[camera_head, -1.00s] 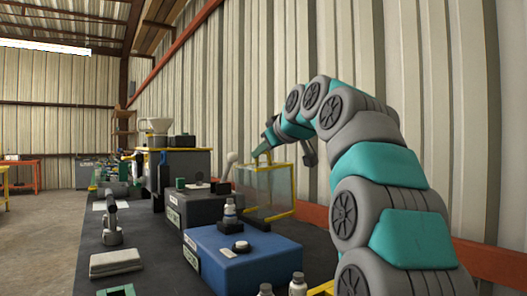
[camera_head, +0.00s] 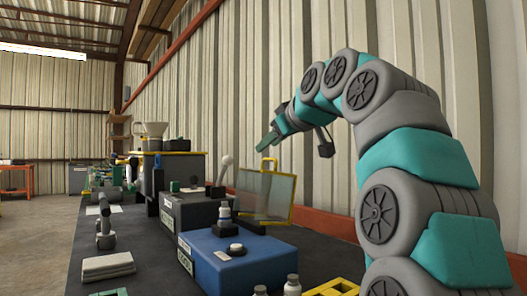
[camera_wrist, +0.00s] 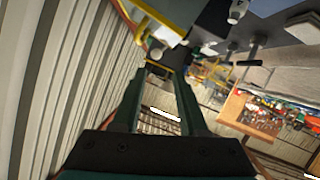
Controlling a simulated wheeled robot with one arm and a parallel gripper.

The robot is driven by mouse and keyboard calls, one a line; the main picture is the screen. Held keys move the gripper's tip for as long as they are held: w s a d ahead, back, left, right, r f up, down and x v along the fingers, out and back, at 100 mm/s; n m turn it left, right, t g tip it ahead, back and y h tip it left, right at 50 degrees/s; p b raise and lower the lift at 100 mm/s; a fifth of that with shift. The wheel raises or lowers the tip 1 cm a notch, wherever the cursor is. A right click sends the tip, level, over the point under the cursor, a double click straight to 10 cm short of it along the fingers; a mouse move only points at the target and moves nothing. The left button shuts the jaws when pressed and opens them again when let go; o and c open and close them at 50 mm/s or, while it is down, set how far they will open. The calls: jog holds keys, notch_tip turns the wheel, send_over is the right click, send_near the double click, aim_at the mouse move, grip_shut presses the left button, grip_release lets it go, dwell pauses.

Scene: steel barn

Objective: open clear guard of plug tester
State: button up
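The clear guard (camera_head: 266,196) is a see-through panel in a yellow frame. In the head view it stands tilted up at the back right of the grey box and the blue box. A yellow handle (camera_head: 269,164) sticks up from its top edge. My gripper (camera_head: 266,143) is just above and apart from that handle. In the wrist view its two dark green fingers (camera_wrist: 160,75) are apart with nothing between them. A yellow frame part (camera_wrist: 150,18) shows beyond the fingertips. The tester body appears to be the grey box (camera_head: 190,211); its label is unreadable.
The ribbed wall (camera_head: 330,120) is close behind. The air above the bench is free.

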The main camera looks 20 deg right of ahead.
aim_at(276, 166)
jog(key=shift+s+r, duration=0.1)
jog(key=shift+s, duration=0.2)
jog(key=shift+c, duration=0.3)
jog(key=shift+d, duration=0.15)
jog(key=shift+c, duration=0.7)
jog(key=d+f+m+y, duration=0.1)
jog(key=m, duration=0.1)
jog(key=w+d+f+m+y, duration=0.1)
jog(key=d+f+m, duration=0.1)
jog(key=m, duration=0.1)
jog(key=d+f+m+y, duration=0.1)
jog(key=d+m, duration=0.1)
jog(key=m, duration=0.1)
jog(key=shift+w+d+f+b, duration=0.15)
jog(key=shift+w+f+b, duration=0.15)
jog(key=shift+w+b, duration=0.1)
grip_shut()
jog(key=d+f+m+t+y, duration=0.3)
jog(key=d+m+y, duration=0.2)
jog(key=d+m, duration=0.65)
jog(key=shift+w+a+r+m, duration=0.4)
jog(key=shift+w+a, duration=0.8)
jog(key=shift+a, duration=0.7)
jog(key=shift+w+a+r+m, duration=0.4)
jog(key=shift+w+a, duration=0.75)
jog(key=shift+a, duration=0.8)
jog(key=shift+w+a+r+m, duration=0.25)
jog(key=shift+w+a+m, duration=0.3)
jog(key=shift+w+a, duration=1)
